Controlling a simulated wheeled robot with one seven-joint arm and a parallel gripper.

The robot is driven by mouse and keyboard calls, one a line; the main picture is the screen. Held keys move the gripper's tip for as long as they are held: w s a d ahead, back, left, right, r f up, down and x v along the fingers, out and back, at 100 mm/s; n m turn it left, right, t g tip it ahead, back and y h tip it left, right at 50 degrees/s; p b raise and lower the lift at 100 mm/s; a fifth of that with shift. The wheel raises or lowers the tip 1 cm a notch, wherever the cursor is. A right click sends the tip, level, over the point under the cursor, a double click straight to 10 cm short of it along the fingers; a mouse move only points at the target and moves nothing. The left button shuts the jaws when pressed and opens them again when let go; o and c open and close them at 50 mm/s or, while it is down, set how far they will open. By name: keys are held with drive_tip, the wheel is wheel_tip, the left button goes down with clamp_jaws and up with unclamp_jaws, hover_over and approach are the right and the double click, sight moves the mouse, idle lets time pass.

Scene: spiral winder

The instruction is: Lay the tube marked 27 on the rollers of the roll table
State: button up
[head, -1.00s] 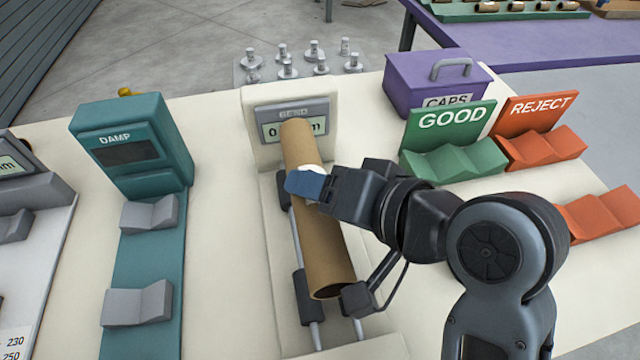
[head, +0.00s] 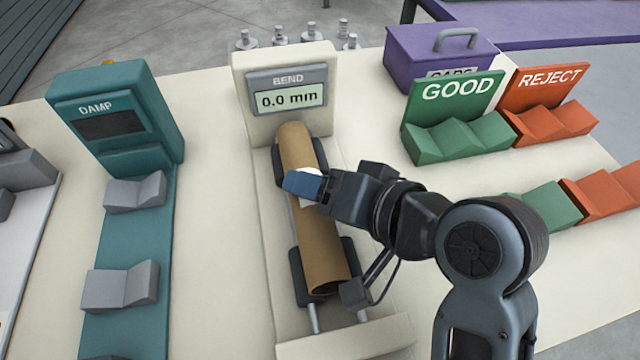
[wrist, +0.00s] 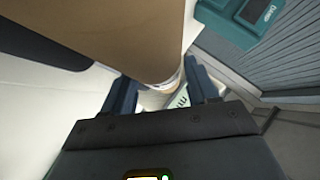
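The brown cardboard tube (head: 315,235) lies lengthwise along the roll table (head: 262,260), between the dark rollers (head: 299,277) on either side. It looks to be down on them. My gripper (head: 305,186) is across the tube's upper middle, with a blue finger over a white patch, probably a label; I cannot read a number. The bend display (head: 290,99) behind the tube reads 0.0 mm.
The teal DAMP station (head: 120,125) with grey cradles stands to the left. Green GOOD (head: 455,125) and orange REJECT (head: 548,110) cradles are empty at the right. A purple caps box (head: 435,60) stands behind them. Several metal pieces stand behind the display.

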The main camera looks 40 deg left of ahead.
drive_tip(key=o, duration=0.4)
drive_tip(key=v, duration=0.7)
drive_tip(key=shift+d+r, duration=0.2)
drive_tip(key=shift+d, duration=0.1)
drive_tip(key=shift+r, duration=0.1)
